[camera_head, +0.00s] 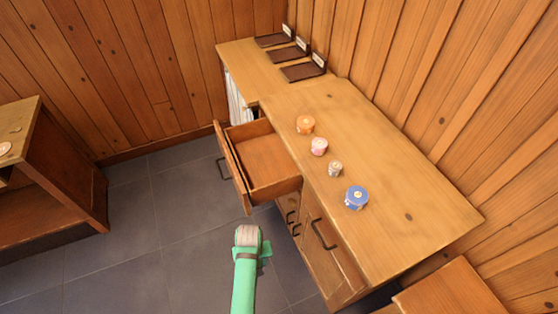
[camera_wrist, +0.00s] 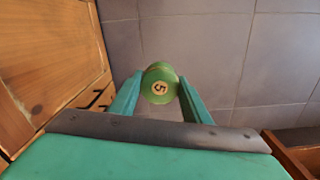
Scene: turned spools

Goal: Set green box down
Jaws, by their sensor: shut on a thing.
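A green round spool-shaped thing (camera_wrist: 160,72), with a pale round label reading like a 5, sits between the two teal fingers of my gripper (camera_wrist: 160,92) in the wrist view. My gripper is shut on it. Floor tiles show behind it, so it is held out over the floor. No green box shows apart from this round thing. In the head view my teal arm stands in front of the desk, and the held thing cannot be made out there.
A wooden desk (camera_head: 420,205) carries an orange (camera_head: 306,124), a pink (camera_head: 319,147), a small pale (camera_head: 335,168) and a blue spool (camera_head: 356,198). Its drawer (camera_head: 262,162) is open and looks empty. Dark trays (camera_head: 303,72) stand at the back. A shelf (camera_head: 60,185) stands left.

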